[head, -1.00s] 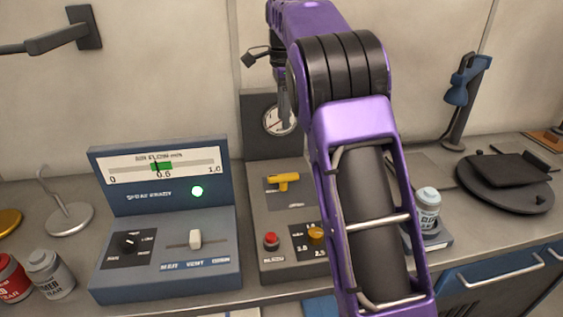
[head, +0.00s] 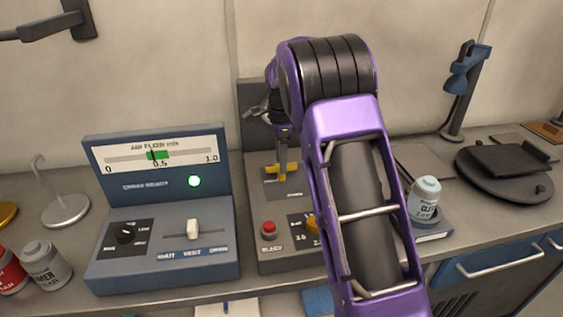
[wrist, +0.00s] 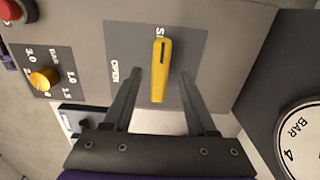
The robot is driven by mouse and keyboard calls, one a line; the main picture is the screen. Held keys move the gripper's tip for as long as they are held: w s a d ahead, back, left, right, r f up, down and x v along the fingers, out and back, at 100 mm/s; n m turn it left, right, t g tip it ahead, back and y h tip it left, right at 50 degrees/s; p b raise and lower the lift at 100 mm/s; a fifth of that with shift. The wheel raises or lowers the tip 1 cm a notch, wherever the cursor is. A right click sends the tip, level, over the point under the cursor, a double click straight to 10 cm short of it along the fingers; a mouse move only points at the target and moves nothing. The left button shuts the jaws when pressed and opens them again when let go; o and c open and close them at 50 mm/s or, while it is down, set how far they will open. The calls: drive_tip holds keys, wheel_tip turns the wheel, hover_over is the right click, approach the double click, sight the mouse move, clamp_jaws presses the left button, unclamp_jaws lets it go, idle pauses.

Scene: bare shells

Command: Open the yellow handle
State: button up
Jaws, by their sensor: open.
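The yellow handle (head: 290,169) is on the dark label plate of the grey control panel (head: 262,205). In the wrist view the yellow handle (wrist: 159,70) points down the picture, with a letter of a label partly showing by its top end and "OPEN" at its left. My gripper (wrist: 160,75) is open, with one finger on each side of the handle and a visible gap to each. In the head view my gripper (head: 283,165) reaches down at the handle and partly covers it. Whether a fingertip touches the panel cannot be told.
A red button (head: 268,229) and an orange knob (head: 312,222) sit on the same panel, nearer the front. A pressure gauge (wrist: 303,140) stands close by at the right of the wrist view. A blue console (head: 160,240) is at left, and a white-capped bottle (head: 425,195) at right.

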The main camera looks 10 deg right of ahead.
drive_tip(key=shift+f, duration=0.4)
clamp_jaws()
